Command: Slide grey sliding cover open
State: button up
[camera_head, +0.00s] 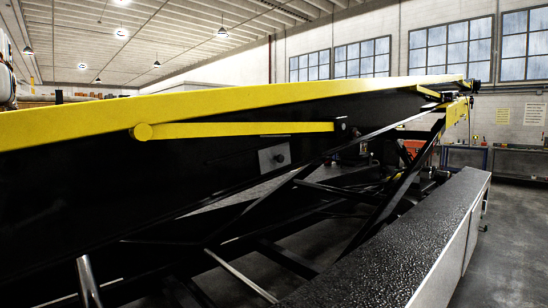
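A small grey plate (267,163) with a dark round knob (281,158) sits on the black side of the belt loader's boom (100,190). It looks like the grey sliding cover, and it lies flat against the side below a yellow bar. Any opening behind it is not visible, so I cannot tell whether it is open or shut. My gripper is not in view.
A yellow bar (240,130) runs along the boom side, from a round yellow end to a black bracket (342,127). Crossed black struts (375,205) stand below. A dark textured deck (400,245) fills the lower right. Grey floor (515,225) is clear at far right.

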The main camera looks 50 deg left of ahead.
aim_at(271, 159)
jog(key=i+j+u, duration=0.1)
jog(key=i+u, duration=0.3)
jog(key=i, duration=0.15)
jog(key=i+l+u, duration=0.1)
jog(key=i+u, duration=0.3)
jog(key=i, duration=0.2)
jog(key=i+l+u, duration=0.25)
jog(key=i+u, duration=0.15)
jog(key=i, duration=0.15)
